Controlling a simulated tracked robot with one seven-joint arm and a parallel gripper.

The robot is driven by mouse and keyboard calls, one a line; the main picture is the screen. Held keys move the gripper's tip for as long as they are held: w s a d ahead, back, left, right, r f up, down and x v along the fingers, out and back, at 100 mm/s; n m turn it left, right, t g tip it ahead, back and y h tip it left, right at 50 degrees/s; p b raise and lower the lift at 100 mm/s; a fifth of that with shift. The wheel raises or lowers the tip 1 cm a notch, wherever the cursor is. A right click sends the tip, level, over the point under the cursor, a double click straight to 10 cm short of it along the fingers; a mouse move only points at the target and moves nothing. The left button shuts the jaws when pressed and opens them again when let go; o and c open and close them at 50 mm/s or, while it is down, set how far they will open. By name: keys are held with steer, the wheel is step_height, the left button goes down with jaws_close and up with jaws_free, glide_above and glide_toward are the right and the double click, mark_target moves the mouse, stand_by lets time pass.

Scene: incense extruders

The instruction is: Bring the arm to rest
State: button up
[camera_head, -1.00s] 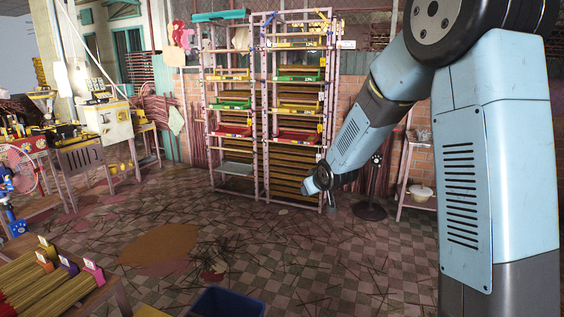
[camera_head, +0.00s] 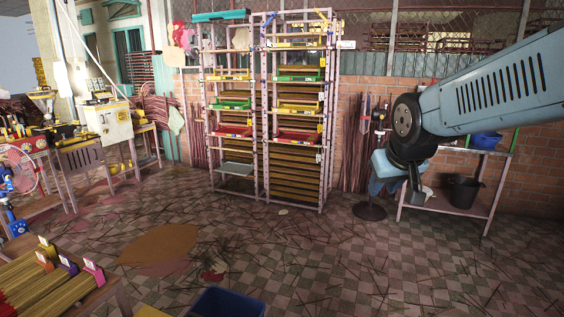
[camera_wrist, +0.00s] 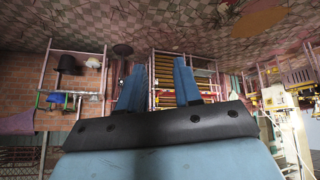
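My arm comes in from the right edge in the head view and bends at a dark joint in front of the metal table. My gripper (camera_wrist: 158,72) shows in the wrist view as two blue fingers set well apart, with nothing between them. No object is seen held.
A tall pink rack (camera_head: 265,115) with coloured trays stands at the back. A metal table (camera_head: 450,203) with a dark bucket (camera_head: 465,192) is behind my arm. A blue bin (camera_head: 228,303) and a table of incense bundles (camera_head: 50,275) are in front. The middle floor is open.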

steer(key=s+d+m+g, duration=0.1)
steer(key=s, duration=1.2)
steer(key=shift+s+d+r+m+g, duration=0.15)
steer(key=shift+s+d+m+g, duration=0.1)
steer(key=shift+m+g, duration=0.05)
